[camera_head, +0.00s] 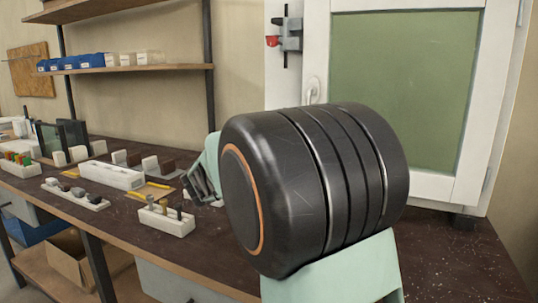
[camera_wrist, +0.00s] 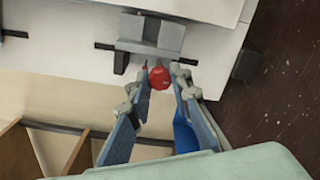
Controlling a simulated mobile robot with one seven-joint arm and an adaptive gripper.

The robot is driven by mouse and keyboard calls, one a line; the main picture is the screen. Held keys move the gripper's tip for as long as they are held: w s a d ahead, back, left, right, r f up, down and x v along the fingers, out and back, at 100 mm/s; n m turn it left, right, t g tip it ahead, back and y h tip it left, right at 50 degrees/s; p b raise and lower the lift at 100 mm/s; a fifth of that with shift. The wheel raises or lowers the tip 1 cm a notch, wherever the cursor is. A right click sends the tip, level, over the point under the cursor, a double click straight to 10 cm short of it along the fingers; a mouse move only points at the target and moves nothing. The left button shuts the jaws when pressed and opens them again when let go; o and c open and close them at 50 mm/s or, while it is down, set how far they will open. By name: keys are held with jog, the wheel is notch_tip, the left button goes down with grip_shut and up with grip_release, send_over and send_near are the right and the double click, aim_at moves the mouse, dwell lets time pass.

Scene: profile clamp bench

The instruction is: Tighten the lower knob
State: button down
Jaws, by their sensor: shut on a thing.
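In the wrist view, a round red knob (camera_wrist: 159,77) sits between the tips of my gripper (camera_wrist: 162,73). Its two blue-and-grey fingers are closed against the knob from both sides. The knob belongs to a grey clamp (camera_wrist: 152,34) with black rod ends, mounted on the white frame. In the head view, another grey clamp (camera_head: 290,37) with its own red knob (camera_head: 272,41) shows higher on the frame, clear of my fingers. My black and pale green arm hides the lower clamp, its knob and my fingertips in the head view.
The white frame (camera_head: 391,200) holds a green panel and stands on a dark bench (camera_head: 118,207). White holders (camera_head: 111,175) and small parts occupy the bench on the left. Shelves (camera_head: 130,69) with blue and white bins hang on the wall behind. A white handle (camera_head: 312,88) is on the frame.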

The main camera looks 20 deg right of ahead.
jog(key=c, duration=1.7)
grip_release()
jog(key=shift+c, duration=0.2)
jog(key=shift+a, duration=0.1)
jog(key=v, duration=1.2)
jog(key=shift+s+f, duration=0.1)
